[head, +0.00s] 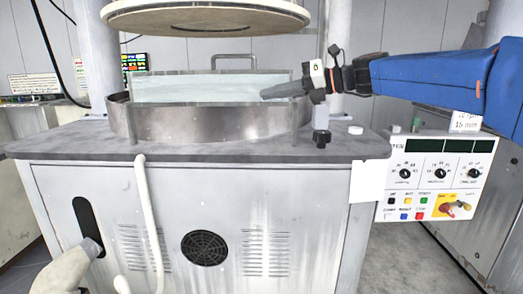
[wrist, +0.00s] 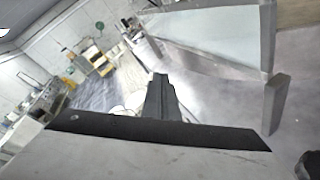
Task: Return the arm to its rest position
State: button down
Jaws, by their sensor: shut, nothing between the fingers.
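My gripper (head: 270,91) is shut and empty in the head view. It reaches in from the right on my blue arm (head: 430,82), in front of the clear guard panel (head: 200,88) of the polishing machine. Its fingers point left, near the right end of the panel. I cannot tell whether they touch it. In the wrist view the dark closed fingers (wrist: 160,100) show in the middle, with the panel (wrist: 215,35) at the upper right.
The grey machine cabinet (head: 100,190) stands below, with a metal ring (head: 160,122) around the platen. A round upper plate (head: 205,18) hangs above. A control panel (head: 437,180) with knobs and buttons is at the right. A pale hose (head: 152,215) hangs down the front.

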jog(key=s+d+f+n+h, duration=0.5)
jog(key=s+d+f+n, duration=0.3)
jog(key=s+f, duration=0.3)
jog(key=s+d+f+n+h, duration=0.4)
jog(key=s+d+f+n, duration=0.5)
jog(key=f, duration=0.6)
jog(key=s+d+f+n+h, duration=0.5)
jog(key=s+d+f+n, duration=0.4)
jog(key=s+f+n, duration=0.3)
jog(key=shift+s+f+h, duration=0.3)
jog(key=shift+s+f, duration=0.15)
jog(key=shift+s, duration=0.4)
jog(key=c, duration=2.4)
grip_release()
jog(key=shift+c, duration=0.2)
